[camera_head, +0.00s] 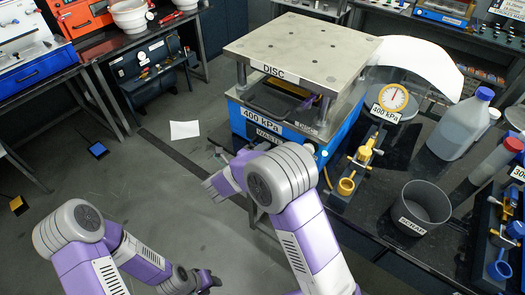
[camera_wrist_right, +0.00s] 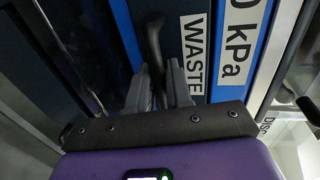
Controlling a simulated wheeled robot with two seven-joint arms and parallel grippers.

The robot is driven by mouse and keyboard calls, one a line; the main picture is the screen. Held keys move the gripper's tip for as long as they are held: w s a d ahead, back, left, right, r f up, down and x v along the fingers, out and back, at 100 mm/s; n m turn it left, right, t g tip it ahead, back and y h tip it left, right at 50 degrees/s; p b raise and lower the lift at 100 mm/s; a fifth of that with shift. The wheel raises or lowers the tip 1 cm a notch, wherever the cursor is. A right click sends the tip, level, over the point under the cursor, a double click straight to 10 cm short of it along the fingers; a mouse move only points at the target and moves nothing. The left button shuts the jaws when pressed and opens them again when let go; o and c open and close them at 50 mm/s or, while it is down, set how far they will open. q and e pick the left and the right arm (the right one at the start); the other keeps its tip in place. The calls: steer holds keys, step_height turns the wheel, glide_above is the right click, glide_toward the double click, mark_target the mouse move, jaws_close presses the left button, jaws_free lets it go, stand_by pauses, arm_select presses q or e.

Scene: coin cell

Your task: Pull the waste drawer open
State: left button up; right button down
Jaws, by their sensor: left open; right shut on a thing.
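The waste drawer is the dark front with the WASTE label (camera_head: 268,135) low on the blue press (camera_head: 240,118), partly hidden by my right arm. In the right wrist view the drawer front (camera_wrist_right: 172,30) fills the middle, with a dark upright bar handle (camera_wrist_right: 153,40). My right gripper (camera_wrist_right: 160,80) is shut on this handle, with one finger on each side of it. In the head view its fingers are mostly hidden behind my arm. I cannot tell whether the drawer stands out from the press. My left gripper (camera_head: 212,281) is open and empty, low over the floor.
A dark table (camera_head: 400,235) on the right holds the gauge (camera_head: 393,97), a brass valve (camera_head: 364,155), a grey scrap bin (camera_head: 425,207) and a jug (camera_head: 461,127). White paper (camera_head: 184,130) lies on the floor. The floor left of the press is mostly clear.

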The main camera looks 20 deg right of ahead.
steer(key=shift+a, duration=0.1)
steer(key=f+b+v, duration=0.2)
steer(key=f+v, duration=0.1)
steer(key=v, duration=1.2)
steer(key=shift+s+a, duration=0.4)
steer(key=shift+a, duration=0.1)
steer(key=shift+f, duration=0.1)
steer(key=c, duration=1.2)
jaws_free()
